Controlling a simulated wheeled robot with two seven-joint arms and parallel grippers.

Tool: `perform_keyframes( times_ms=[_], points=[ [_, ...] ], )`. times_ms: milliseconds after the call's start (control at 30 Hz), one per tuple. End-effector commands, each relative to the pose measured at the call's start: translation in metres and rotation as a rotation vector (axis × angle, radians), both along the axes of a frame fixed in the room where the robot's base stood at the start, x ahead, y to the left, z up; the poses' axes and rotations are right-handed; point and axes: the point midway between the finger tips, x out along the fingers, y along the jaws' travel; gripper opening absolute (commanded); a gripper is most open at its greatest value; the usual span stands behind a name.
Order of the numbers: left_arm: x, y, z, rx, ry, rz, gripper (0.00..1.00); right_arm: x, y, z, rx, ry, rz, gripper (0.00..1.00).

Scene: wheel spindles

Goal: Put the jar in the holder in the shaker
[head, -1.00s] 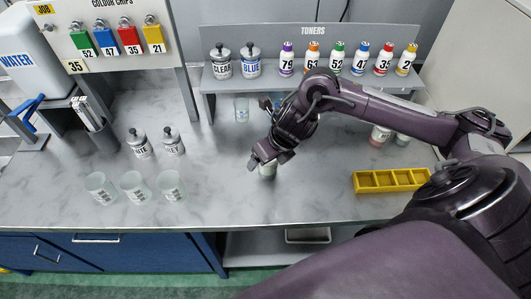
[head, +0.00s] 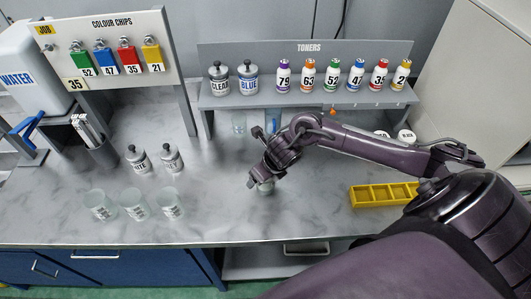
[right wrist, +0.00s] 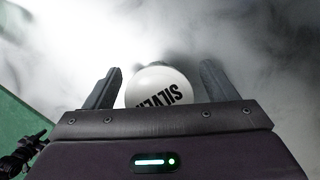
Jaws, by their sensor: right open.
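A jar with a white lid marked SILVER (right wrist: 160,88) stands on the counter; in the head view only a small part of it (head: 266,188) shows under my right gripper (head: 256,184). In the right wrist view my right gripper (right wrist: 160,88) is open, with one finger on each side of the lid and a gap on both sides. A blue part (head: 275,124) shows under the toner shelf, behind my right arm; I cannot tell whether it is the shaker. No holder can be made out. My left gripper is not in view.
A yellow compartment tray (head: 366,196) lies to the right. Clear cups (head: 135,205) and white and grey jars (head: 172,160) stand left. Two white-lidded jars (head: 406,136) stand behind my forearm. The toner shelf (head: 310,100) spans the back. The counter's middle front is clear.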

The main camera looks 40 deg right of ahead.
Motion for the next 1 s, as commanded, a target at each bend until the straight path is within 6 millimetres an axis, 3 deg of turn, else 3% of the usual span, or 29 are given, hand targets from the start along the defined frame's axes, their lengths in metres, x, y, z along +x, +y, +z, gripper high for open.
perform_keyframes(
  times_ms=[133,600,867,1000],
  points=[
    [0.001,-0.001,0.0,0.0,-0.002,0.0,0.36,0.0,0.0,0.0,0.0,0.0,0.0,0.78],
    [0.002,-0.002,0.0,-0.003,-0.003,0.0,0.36,0.0,0.0,0.001,0.001,-0.001,-0.001,0.19],
    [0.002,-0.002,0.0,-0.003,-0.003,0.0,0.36,0.001,0.0,0.004,0.001,-0.002,0.0,0.19],
    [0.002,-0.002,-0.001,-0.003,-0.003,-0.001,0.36,0.001,0.0,0.015,0.002,-0.004,0.0,0.19]
  ],
)
